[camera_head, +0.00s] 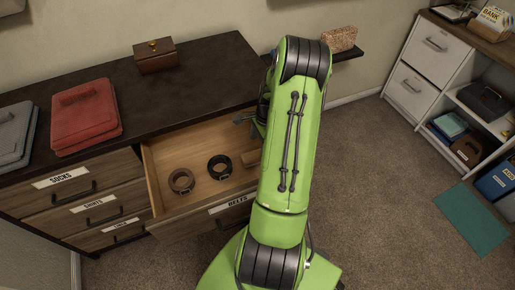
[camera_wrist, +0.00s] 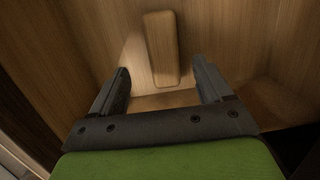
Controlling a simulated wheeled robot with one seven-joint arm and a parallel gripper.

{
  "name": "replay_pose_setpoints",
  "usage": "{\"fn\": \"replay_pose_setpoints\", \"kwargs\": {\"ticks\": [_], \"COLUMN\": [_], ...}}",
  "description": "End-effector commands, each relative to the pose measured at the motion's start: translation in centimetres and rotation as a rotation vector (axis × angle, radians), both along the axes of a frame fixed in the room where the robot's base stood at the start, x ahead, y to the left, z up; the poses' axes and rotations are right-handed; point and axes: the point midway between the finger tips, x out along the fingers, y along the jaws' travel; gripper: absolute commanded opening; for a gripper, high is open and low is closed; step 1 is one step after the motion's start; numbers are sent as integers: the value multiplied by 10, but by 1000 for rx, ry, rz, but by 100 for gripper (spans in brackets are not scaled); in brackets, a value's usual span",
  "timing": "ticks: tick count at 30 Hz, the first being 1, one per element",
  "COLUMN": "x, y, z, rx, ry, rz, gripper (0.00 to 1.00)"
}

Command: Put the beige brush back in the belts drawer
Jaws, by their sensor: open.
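The belts drawer (camera_head: 208,196) is pulled open, with the BELTS label on its front. The beige brush (camera_head: 250,158) lies on the drawer floor at the right, partly hidden by my arm. In the wrist view the brush (camera_wrist: 162,48) is a pale wooden block with rounded ends. My gripper (camera_wrist: 162,84) is open and empty, its two fingers apart. The brush lies beyond the fingertips, roughly in line with the gap between them. In the head view my arm mostly hides the gripper.
A brown coiled belt (camera_head: 181,182) and a black coiled belt (camera_head: 219,167) lie in the drawer left of the brush. Red folded clothing (camera_head: 86,115) and a brown box (camera_head: 155,56) sit on the dresser top. A white shelf unit (camera_head: 423,70) stands at the right.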

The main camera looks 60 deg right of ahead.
Motion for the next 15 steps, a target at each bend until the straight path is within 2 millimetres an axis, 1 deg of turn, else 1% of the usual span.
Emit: {"fn": "replay_pose_setpoints", "kwargs": {"ticks": [1, 3, 6, 10, 15], "x": [-1, -3, -6, -7, -7], "y": [-3, -5, -7, -9, -9], "z": [20, 37, 56, 68, 70], "rx": [-5, -3, -2, -1, 1], "ry": [-2, -1, -1, -1, 0], "rz": [-1, -1, -1, 0, 1], "gripper": [79, 79, 79, 79, 79]}}
